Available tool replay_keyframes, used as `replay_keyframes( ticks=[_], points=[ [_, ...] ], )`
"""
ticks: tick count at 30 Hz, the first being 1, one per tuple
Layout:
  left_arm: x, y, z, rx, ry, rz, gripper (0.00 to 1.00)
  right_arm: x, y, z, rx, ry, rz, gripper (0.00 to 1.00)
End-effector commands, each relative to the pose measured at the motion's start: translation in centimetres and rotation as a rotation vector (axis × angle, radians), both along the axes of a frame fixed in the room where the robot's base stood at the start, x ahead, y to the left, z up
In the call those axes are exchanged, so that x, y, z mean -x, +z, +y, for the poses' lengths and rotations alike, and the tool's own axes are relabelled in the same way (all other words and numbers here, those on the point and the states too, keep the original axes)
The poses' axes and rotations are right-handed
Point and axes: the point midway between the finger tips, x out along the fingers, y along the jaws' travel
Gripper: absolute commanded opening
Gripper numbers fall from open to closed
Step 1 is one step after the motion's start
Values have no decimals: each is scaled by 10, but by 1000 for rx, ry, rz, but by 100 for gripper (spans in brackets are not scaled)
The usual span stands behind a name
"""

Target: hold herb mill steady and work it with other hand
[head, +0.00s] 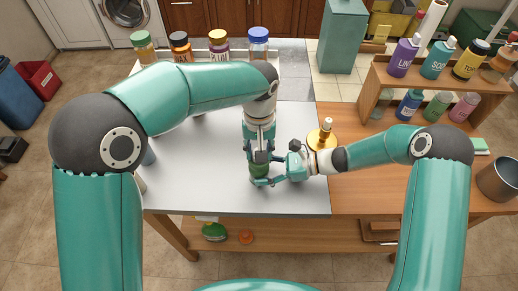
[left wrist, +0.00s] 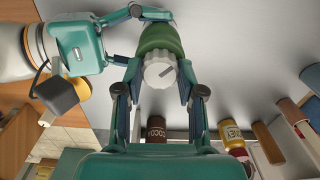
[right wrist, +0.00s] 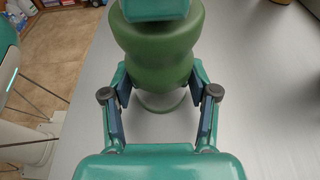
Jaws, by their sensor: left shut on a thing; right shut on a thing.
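The herb mill (head: 258,171) has a green body and stands upright near the front edge of the grey tabletop. My right gripper (right wrist: 157,84) is shut on its lower body from the side. The green waist (right wrist: 157,75) and a paler base below it show in the right wrist view. My left gripper (left wrist: 157,78) comes down from above and is shut on the ribbed pale grey knob (left wrist: 160,70) with a dark mark on top. In the head view my left gripper hides the knob.
Several lidded jars (head: 219,46) stand along the back. A gold-based item (head: 325,135) stands behind my right wrist. A wooden rack of bottles (head: 375,82) is at the right, a metal pot (head: 498,178) at the far right. The grey top (head: 190,175) left of the mill is clear.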

Motion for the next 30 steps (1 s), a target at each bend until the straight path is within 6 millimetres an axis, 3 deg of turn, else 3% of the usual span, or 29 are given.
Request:
replay_keyframes(
  ticks=[15,30],
  points=[
    [-2,1,1,2,458,-6,3,2,-1,0,0,4,2,28],
    [-2,1,1,2,641,-6,3,2,-1,0,0,4,2,28]
  ],
)
